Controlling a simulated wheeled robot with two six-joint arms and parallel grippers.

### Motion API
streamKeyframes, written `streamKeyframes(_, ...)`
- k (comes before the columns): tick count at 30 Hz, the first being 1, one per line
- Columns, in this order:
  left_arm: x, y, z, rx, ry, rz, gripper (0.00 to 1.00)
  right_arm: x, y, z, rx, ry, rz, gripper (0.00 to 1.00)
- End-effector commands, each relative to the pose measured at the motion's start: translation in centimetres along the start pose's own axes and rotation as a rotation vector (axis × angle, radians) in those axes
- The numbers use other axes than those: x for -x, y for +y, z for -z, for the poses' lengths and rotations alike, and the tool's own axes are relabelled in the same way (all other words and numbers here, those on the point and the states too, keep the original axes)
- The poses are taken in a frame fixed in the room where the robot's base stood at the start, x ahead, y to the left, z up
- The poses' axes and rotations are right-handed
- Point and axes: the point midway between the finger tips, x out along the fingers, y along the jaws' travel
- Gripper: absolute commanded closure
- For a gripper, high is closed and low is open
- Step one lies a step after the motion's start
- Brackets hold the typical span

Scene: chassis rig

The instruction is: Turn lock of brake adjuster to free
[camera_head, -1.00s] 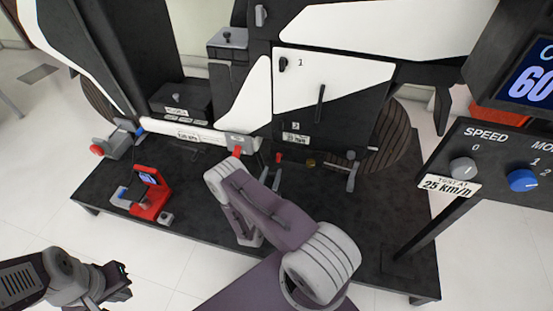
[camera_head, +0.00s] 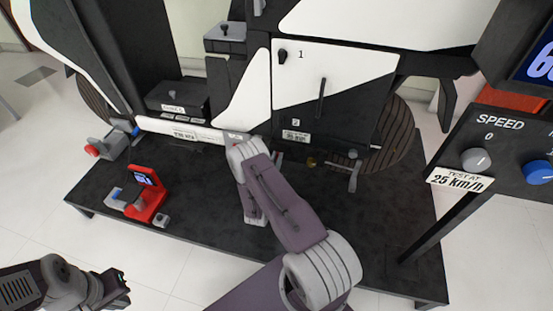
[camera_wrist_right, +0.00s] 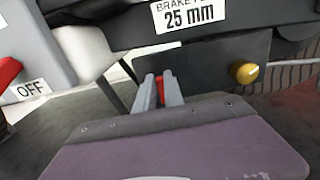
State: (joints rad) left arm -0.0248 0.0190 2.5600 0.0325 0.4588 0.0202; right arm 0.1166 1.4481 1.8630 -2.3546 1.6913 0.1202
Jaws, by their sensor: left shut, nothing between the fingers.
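A small red lever, which looks like the lock of the brake adjuster (camera_wrist_right: 160,90), shows between the two grey fingers of my right gripper (camera_wrist_right: 161,91) in the right wrist view. The fingers are close to it on both sides; whether they press on it I cannot tell. A brass knob (camera_wrist_right: 246,73) is right of it, under the 25 mm label (camera_wrist_right: 188,15). My left gripper (camera_head: 122,289) is shut and empty at lower left, away from the rig.
A red lever with an OFF label (camera_wrist_right: 32,88) is left of my right gripper. A red stand with a small screen (camera_head: 147,196) sits on the dark platform (camera_head: 210,215). The speed panel (camera_head: 500,150) stands at the right. A grey lever (camera_head: 355,170) rises right of the brass knob.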

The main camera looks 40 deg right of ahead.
Motion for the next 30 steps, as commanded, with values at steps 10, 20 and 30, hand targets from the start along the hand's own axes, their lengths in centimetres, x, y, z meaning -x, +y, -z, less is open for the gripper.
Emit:
streamKeyframes(10, 0.8, 0.0, 0.1, 0.0, 0.0, 0.0, 1.0, 0.0, -0.2, -0.1, -0.089, 0.001, 0.0, 1.0)
streamKeyframes(20, 2.7, 0.1, 0.3, 0.0, 0.0, 0.0, 1.0, 0.1, -0.8, -0.1, -0.368, 0.001, 0.001, 1.0)
streamKeyframes(30, 4.6, 0.1, 0.5, 0.0, 0.0, 0.0, 1.0, 0.1, -1.3, 0.2, -0.691, 0.002, 0.0, 1.0)
